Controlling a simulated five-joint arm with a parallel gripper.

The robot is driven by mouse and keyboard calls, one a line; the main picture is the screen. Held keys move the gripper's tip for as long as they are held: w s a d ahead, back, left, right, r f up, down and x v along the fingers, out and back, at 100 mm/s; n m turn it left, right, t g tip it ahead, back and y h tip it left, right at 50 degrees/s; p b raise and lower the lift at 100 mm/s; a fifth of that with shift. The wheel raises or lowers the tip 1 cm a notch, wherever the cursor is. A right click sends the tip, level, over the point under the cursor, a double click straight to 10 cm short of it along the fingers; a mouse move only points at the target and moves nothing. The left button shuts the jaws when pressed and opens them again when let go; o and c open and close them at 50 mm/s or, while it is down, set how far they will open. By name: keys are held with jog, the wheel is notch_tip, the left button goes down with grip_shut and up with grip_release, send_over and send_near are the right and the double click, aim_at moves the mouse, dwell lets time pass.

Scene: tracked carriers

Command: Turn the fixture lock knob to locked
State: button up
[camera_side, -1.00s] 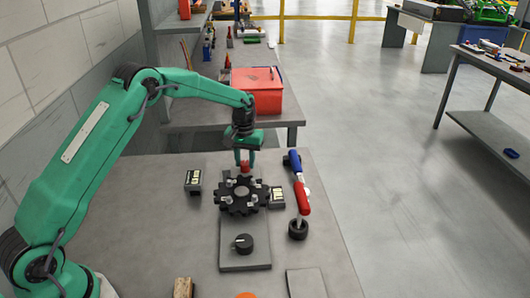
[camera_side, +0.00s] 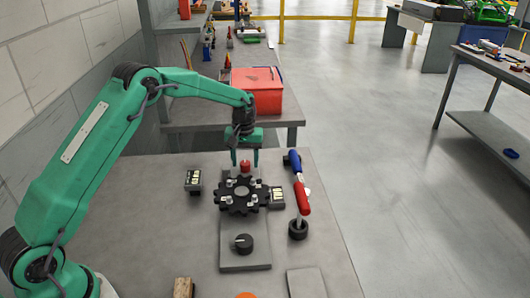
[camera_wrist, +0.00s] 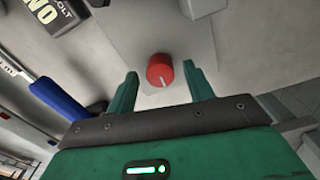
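A red round knob (camera_side: 245,166) stands at the far end of the grey fixture plate (camera_side: 243,263), behind a dark toothed disc (camera_side: 238,204). It also shows in the wrist view (camera_wrist: 160,70) with a pale pointer line on its top. My gripper (camera_side: 245,161) is open over the red knob, with one finger on each side and visible gaps between. In the wrist view, the knob lies between my fingertips. A black knob (camera_side: 243,244) with a pale mark sits at the near end of the plate. I cannot tell how the red knob's pointer relates to any lock mark.
Small dark blocks (camera_side: 193,181) and (camera_side: 277,197) flank the disc. A red box (camera_side: 257,91) sits on the bench behind. The left front of the table is mostly clear.

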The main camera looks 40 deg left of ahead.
aim_at(244, 164)
jog(key=shift+r, duration=3.9)
jog(key=s+d+r+m+t, duration=0.1)
jog(key=s+d+r+m, duration=0.1)
jog(key=s+r, duration=0.6)
jog(key=s+d+r+m+t, duration=0.1)
jog(key=s+d+r+t, duration=0.1)
jog(key=s+r, duration=0.6)
jog(key=s+d+f+m+t, duration=0.2)
jog(key=s+m, duration=0.2)
jog(key=s, duration=1.6)
jog(key=shift+f+t, duration=0.15)
jog(key=shift+t, duration=0.15)
